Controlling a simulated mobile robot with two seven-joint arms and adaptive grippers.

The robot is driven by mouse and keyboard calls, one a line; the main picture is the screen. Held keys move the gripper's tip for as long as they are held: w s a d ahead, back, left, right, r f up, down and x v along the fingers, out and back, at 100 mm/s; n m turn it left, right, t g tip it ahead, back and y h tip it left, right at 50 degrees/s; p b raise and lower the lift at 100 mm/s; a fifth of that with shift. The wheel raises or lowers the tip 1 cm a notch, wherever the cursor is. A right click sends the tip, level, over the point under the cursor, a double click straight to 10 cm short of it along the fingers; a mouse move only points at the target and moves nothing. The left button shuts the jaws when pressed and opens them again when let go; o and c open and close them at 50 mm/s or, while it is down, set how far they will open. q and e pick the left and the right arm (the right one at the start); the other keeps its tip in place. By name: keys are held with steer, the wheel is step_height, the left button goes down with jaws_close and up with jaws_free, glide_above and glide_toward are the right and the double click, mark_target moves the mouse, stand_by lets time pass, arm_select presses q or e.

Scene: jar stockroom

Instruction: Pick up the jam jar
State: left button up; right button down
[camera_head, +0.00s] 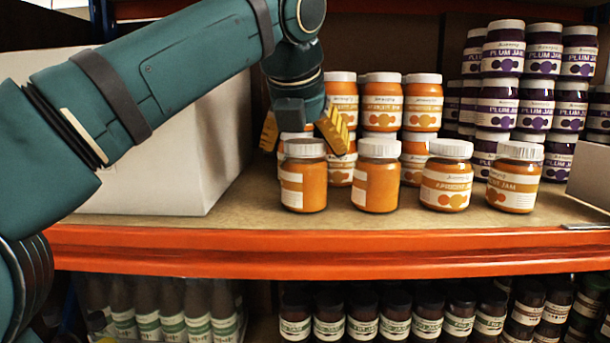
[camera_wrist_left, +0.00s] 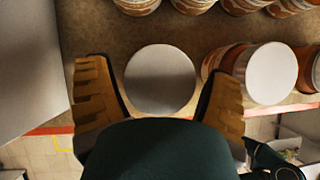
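Orange jam jars with white lids stand on the shelf. The front-left jar (camera_head: 304,186) is upright, its label partly turned away. My left gripper (camera_head: 301,132) is open and empty, pointing down over this jar, with its yellow fingers spread. In the left wrist view a round white lid (camera_wrist_left: 160,79) lies between the two open fingers (camera_wrist_left: 160,92), apart from both. Another front jar (camera_head: 376,186) stands close to its right; it also shows in the wrist view (camera_wrist_left: 268,73), near the right finger. My right gripper is not in view.
Two more orange jars (camera_head: 447,186) stand farther right in the front row. Stacked orange jars (camera_head: 382,105) are behind, and stacked plum jars (camera_head: 535,95) at the right. A large white box (camera_head: 160,150) is on the left. The shelf's orange front edge (camera_head: 340,262) runs below.

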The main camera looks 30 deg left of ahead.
arm_select(q)
steer(key=c, duration=0.8)
steer(key=shift+c, duration=0.2)
steer(key=shift+r, duration=0.15)
steer(key=shift+s+d+r+p, duration=0.1)
steer(key=shift+r+p, duration=0.2)
steer(key=shift+r, duration=0.25)
step_height(320, 180, up, 4)
steer(key=shift+f+p, duration=0.25)
steer(key=shift+p, duration=0.45)
steer(key=shift+r, duration=0.95)
steer(key=shift+s+d+r, duration=0.15)
steer(key=shift+s+d, duration=0.05)
steer(key=shift+s, duration=0.05)
steer(key=s+d, duration=0.5)
steer(key=s, duration=0.3)
steer(key=s+d, duration=0.5)
steer(key=s, duration=0.3)
steer(key=shift+s+b, duration=0.2)
steer(key=shift+b, duration=0.2)
steer(key=shift+w+a, duration=0.1)
steer(key=shift+w, duration=0.05)
